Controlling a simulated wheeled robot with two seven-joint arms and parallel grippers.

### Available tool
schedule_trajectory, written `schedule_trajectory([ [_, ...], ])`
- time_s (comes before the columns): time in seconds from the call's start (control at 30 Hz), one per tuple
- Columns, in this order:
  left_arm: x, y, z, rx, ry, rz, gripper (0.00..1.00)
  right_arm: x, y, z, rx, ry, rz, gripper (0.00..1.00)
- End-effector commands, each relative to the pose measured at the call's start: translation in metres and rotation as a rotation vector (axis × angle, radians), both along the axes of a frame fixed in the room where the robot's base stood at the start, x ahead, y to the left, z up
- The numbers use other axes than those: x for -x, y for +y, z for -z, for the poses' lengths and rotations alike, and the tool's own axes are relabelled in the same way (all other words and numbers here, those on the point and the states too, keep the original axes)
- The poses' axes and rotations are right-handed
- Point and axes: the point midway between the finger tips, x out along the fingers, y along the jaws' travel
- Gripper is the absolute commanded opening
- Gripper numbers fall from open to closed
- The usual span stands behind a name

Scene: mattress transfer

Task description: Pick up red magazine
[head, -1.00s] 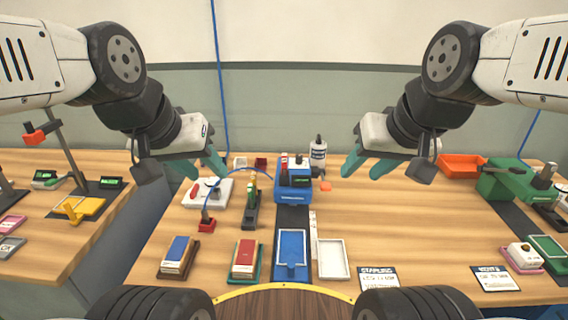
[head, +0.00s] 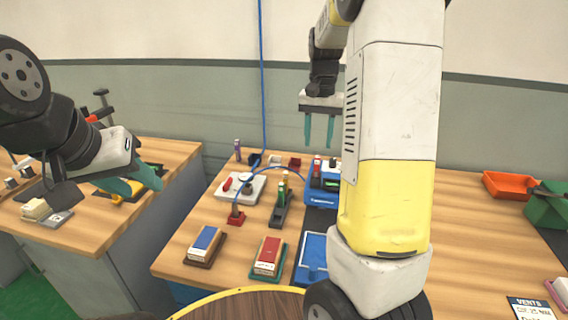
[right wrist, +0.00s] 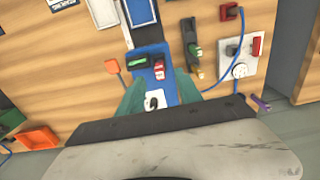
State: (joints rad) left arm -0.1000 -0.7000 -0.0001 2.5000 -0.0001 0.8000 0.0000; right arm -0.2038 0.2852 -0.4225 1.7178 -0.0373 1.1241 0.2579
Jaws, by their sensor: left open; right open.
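A flat block with a red top and pale sides (head: 268,252) lies in a green holder (head: 255,274) near the front of the bench. A small upright red piece (head: 317,166) stands at the blue machine (head: 322,199); it also shows in the right wrist view (right wrist: 158,69). I cannot tell which of these the task calls the red magazine. My right gripper (head: 318,146) is open and empty, fingers down, raised above the back of the bench. In the right wrist view its fingers flank the blue machine below. My left gripper (head: 142,190) is open and empty, off to the left, away from both.
A blue-topped block in a brown holder (head: 189,260) sits left of the red-topped one. A white plate with a red knob (head: 240,187) and a blue cable lie behind. An orange bin (head: 508,185) is at the right. My right arm hides the bench's middle right.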

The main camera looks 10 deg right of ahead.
Motion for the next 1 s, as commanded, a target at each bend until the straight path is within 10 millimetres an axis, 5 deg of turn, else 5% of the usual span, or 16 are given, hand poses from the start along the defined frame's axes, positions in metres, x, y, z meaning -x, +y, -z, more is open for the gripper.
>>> schedule_trajectory([
  [0.6,0.0,0.0,0.0,0.0,0.0,0.0,0.41,-0.007,-0.01,0.072,0.006,0.011,0.007,0.42],
  [0.93,0.0,0.0,0.0,0.0,0.0,0.0,0.41,-0.007,-0.009,0.081,0.006,0.008,0.006,0.42],
  [1.0,0.0,0.0,0.0,0.0,0.0,0.0,0.41,-0.007,-0.009,0.08,0.006,0.008,0.006,0.3],
])
